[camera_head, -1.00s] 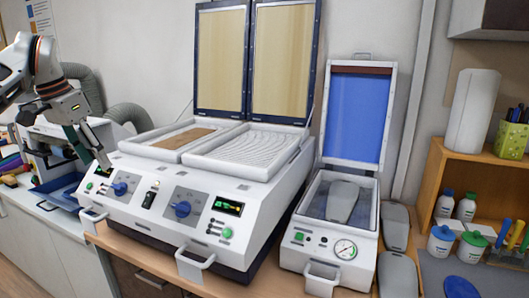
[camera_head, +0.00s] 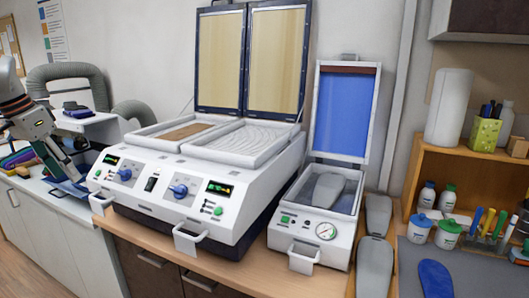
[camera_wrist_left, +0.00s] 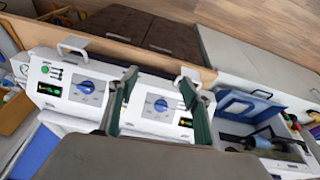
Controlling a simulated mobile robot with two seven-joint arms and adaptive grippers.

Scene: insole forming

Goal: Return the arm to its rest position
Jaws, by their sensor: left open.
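My left arm comes in at the left edge of the head view. Its open, empty left gripper (camera_head: 66,168) points down and to the right, left of the white heating machine (camera_head: 155,215) and apart from it. In the left wrist view the two green finger pads (camera_wrist_left: 158,100) stand wide apart with nothing between them. The machine's panel with blue knobs lies beyond them. My right gripper is not in view.
The machine's two-panel lid (camera_head: 250,60) stands open. A white press (camera_head: 295,240) with a raised blue lid (camera_head: 342,115) holds a grey form (camera_head: 328,188). Grey forms (camera_head: 374,262) lie beside it. A wooden shelf (camera_head: 410,165) with bottles stands at the right.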

